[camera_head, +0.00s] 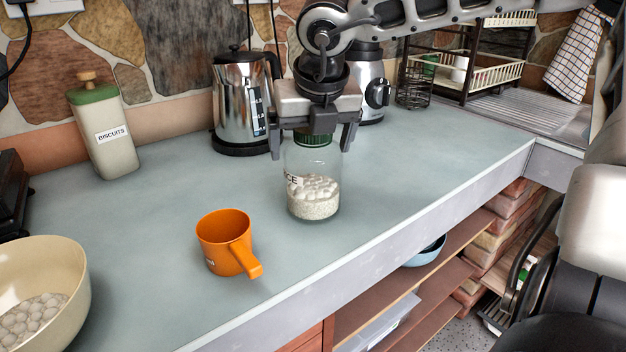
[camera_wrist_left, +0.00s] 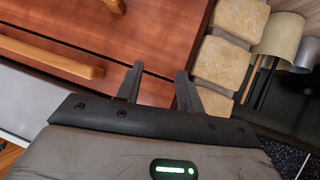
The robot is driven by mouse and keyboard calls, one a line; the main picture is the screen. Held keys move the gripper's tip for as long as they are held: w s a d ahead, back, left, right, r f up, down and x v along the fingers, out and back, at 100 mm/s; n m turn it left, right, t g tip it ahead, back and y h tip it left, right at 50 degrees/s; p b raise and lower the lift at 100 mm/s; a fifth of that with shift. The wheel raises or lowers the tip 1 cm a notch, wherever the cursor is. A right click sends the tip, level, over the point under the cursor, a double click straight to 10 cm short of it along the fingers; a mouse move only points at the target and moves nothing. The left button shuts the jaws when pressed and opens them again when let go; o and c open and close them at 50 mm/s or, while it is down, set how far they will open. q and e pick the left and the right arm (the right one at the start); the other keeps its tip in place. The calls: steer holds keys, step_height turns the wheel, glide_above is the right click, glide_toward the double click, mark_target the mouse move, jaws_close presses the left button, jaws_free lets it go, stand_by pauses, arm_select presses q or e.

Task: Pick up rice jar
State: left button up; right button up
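The rice jar (camera_head: 314,180) is clear glass with a dark green lid and white contents, and stands upright on the grey-green counter (camera_head: 165,235). Only part of its label shows. My right gripper (camera_head: 312,142) points down directly above the jar. Its two fingers are spread on either side of the lid, with gaps showing, so it is open and not clamped on it. The gripper body hides part of the lid top. My left gripper (camera_wrist_left: 157,82) shows in the left wrist view with its fingers apart and nothing between them, before reddish-brown drawers (camera_wrist_left: 85,70).
An orange mug (camera_head: 228,243) stands in front of the jar, left of it. A steel kettle (camera_head: 242,100) and a blender (camera_head: 370,90) stand behind. A biscuits jar (camera_head: 105,130) and a cream bowl (camera_head: 60,270) are at left. A dish rack (camera_head: 480,65) is at back right.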

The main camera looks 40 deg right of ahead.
steer(key=c, duration=1.5)
steer(key=shift+r, duration=0.1)
steer(key=shift+c, duration=0.4)
steer(key=shift+r, duration=0.15)
